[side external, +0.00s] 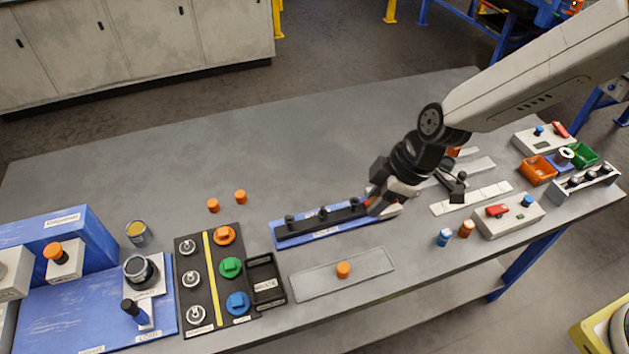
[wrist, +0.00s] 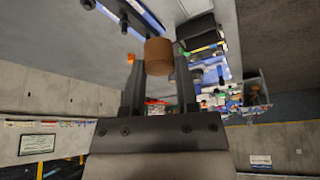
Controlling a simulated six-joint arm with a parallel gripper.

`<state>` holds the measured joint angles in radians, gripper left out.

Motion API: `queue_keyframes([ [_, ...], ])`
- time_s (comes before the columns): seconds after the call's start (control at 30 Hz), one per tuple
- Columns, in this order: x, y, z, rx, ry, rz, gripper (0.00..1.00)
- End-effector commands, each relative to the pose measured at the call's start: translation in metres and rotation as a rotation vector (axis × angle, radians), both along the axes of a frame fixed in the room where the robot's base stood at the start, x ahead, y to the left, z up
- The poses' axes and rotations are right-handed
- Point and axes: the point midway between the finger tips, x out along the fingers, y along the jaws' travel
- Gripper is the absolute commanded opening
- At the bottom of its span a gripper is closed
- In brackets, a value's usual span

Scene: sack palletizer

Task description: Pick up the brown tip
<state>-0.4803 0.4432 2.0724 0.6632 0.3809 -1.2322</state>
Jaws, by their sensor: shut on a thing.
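The brown tip (wrist: 158,56) is a short brown cylinder. In the wrist view it sits between the two dark fingers of my gripper (wrist: 160,74), which is shut on it. In the side view my gripper (side external: 384,200) is low over the table, at the right end of a black rack on a blue base (side external: 290,239). The rack carries several dark pegs. I cannot make out the brown tip in the side view, and whether it touches the rack is unclear.
Left of the rack stand a black board (side external: 208,322) with coloured knobs and a blue station (side external: 60,310). A grey tray (side external: 310,285) with an orange cap (side external: 343,269) lies in front. Control boxes (side external: 510,220) and bins (side external: 537,171) are at right. The back table is clear.

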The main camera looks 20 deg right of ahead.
Motion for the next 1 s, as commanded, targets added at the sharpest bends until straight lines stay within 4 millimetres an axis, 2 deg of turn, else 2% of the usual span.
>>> queue_keyframes([
  [0.3, -0.017, -0.008, 0.009, 0.001, -0.001, 0.0, 0.0],
  [1.0, -0.018, -0.01, 0.009, 0.0, 0.0, -0.005, 0.0],
])
